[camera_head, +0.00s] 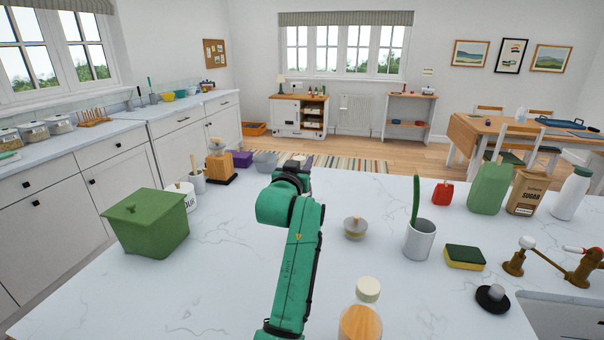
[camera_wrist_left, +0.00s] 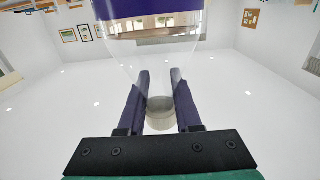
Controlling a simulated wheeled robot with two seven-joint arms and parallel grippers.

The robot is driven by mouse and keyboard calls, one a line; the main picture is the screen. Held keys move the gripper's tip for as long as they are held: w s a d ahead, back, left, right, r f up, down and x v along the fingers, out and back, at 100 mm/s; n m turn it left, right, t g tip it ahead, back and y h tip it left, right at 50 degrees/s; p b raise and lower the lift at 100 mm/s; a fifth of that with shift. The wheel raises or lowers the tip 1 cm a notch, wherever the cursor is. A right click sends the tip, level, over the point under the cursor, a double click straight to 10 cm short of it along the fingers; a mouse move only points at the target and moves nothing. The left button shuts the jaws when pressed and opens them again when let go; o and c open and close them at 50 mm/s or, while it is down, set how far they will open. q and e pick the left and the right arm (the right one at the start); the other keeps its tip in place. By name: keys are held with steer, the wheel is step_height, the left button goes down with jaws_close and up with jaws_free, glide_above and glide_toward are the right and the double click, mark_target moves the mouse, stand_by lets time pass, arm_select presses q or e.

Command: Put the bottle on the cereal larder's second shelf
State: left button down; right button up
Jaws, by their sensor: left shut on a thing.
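My left gripper (camera_wrist_left: 161,95) is shut on a clear, see-through bottle (camera_wrist_left: 125,40) with a pale cap and a purple band. In the left wrist view its fingers stand on either side of the bottle near the cap. In the head view my green left arm reaches forward over the counter and hides most of the gripper and bottle. No piece is clearly marked as the cereal larder. A white cabinet (camera_head: 287,117) with open shelves on its right side stands at the far wall. My right gripper is not in view.
The marble counter (camera_head: 240,290) holds a green lidded box (camera_head: 150,225) at left, another clear jar (camera_head: 361,322) near the front, a white cup (camera_head: 420,240), and a sponge (camera_head: 464,257). Several containers stand at right. An open shelf unit (camera_head: 407,122) stands beyond, with wooden floor between.

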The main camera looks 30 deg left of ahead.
arm_select(q)
step_height(320, 180, down, 3)
steer(key=shift+r, duration=0.1)
steer(key=shift+f, duration=0.4)
steer(key=c, duration=0.6)
jaws_free()
